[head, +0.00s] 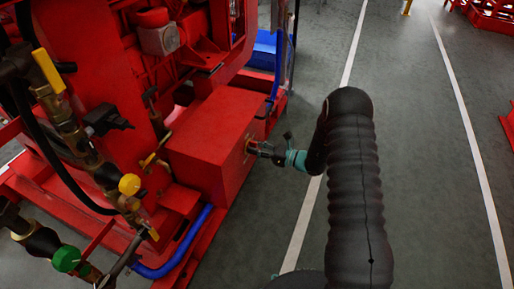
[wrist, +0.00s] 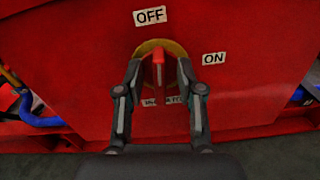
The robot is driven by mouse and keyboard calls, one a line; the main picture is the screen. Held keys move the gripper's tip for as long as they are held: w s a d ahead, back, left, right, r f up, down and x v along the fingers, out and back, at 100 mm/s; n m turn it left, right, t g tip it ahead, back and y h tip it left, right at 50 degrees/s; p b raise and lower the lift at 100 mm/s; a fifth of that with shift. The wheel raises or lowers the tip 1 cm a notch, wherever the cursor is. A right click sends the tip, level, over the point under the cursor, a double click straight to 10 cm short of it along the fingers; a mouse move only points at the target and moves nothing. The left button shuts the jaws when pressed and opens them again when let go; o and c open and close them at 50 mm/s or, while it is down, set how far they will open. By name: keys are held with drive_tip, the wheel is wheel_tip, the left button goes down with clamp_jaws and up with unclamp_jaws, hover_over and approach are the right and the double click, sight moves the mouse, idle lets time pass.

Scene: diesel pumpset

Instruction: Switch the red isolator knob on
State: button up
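The red isolator knob (wrist: 158,68) sits on a round yellow plate (wrist: 158,48) on a red panel. The knob's handle stands upright, in line with the OFF label (wrist: 149,16) above it. The ON label (wrist: 214,58) is to the right of the plate. My gripper (wrist: 160,70) is open, with one finger on each side of the knob and a visible gap on both sides. In the head view my gripper (head: 262,149) is at the right face of the red box (head: 208,145); the knob is hidden there.
A partly hidden label (wrist: 165,101) is below the knob. Red engine parts, a yellow-handled valve (head: 47,70) and a green knob (head: 66,258) are on the left. A blue hose (head: 180,255) runs along the base. The grey floor (head: 415,130) to the right is clear.

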drive_tip(key=shift+c, duration=0.2)
clamp_jaws()
drive_tip(key=shift+m, duration=0.3)
drive_tip(key=m, duration=0.3)
drive_tip(key=m+p, duration=0.1)
drive_tip(key=m, duration=0.3)
drive_tip(key=shift+w+d+m, duration=0.1)
drive_tip(key=shift+w+m, duration=0.05)
drive_tip(key=shift+m, duration=0.25)
drive_tip(key=m+p, duration=0.1)
drive_tip(key=m, duration=0.3)
drive_tip(key=shift+f+m, duration=0.15)
drive_tip(key=shift+m, duration=0.15)
drive_tip(key=shift+w+f+m, duration=0.1)
drive_tip(key=shift+f+m, duration=0.05)
drive_tip(key=shift+m, duration=1.45)
drive_tip(key=shift+m+p, duration=0.3)
